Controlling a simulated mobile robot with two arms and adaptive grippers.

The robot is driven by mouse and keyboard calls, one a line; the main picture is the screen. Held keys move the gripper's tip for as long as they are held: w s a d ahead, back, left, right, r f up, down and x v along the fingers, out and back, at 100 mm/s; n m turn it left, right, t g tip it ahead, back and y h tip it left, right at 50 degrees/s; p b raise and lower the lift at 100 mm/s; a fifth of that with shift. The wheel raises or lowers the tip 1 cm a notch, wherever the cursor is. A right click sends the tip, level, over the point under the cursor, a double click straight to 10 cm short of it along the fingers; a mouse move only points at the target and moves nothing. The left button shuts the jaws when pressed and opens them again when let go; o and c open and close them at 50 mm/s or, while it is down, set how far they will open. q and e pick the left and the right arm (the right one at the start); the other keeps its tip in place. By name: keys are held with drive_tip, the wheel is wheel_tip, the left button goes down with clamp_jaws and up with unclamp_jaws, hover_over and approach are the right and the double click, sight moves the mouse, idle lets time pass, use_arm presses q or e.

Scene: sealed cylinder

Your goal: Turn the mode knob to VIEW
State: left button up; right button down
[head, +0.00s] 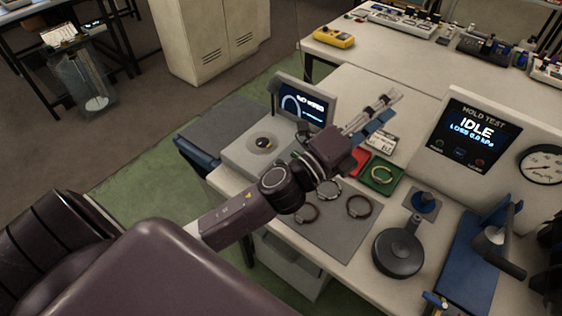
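A round dark knob with a yellowish ring (264,143) sits on the flat top of a pale grey unit (240,152) at the left end of the bench. I cannot read any mode marks around it or tell its setting. A small lit screen (306,104) stands behind it, its text too small to read surely. My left gripper (376,108) is to the right of the knob and apart from it, fingers pointing up and right. The fingers lie close together in this view, so I cannot tell whether they are open. I do not see my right gripper.
Rings lie on a grey mat (345,238); a green tray (382,175) holds another. A black round-based stand (398,252) and a blue fixture (468,277) occupy the right.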

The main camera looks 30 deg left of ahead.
use_arm(q)
drive_tip(key=s+d+r+m+g+h, duration=0.2)
drive_tip(key=d+m+g+h, duration=0.3)
drive_tip(key=d+m+h, duration=0.5)
drive_tip(key=m+g+y, duration=1.5)
drive_tip(key=m+y, duration=0.3)
drive_tip(key=m, duration=0.5)
hover_over(281, 163)
drive_tip(key=f, duration=2)
drive_tip(key=shift+s+d, duration=0.25)
drive_tip(key=shift+s, duration=0.15)
drive_tip(key=shift+f, duration=0.3)
wheel_tip(281, 163, down, 7)
drive_tip(key=shift+p, duration=1.15)
drive_tip(key=shift+c, duration=0.6)
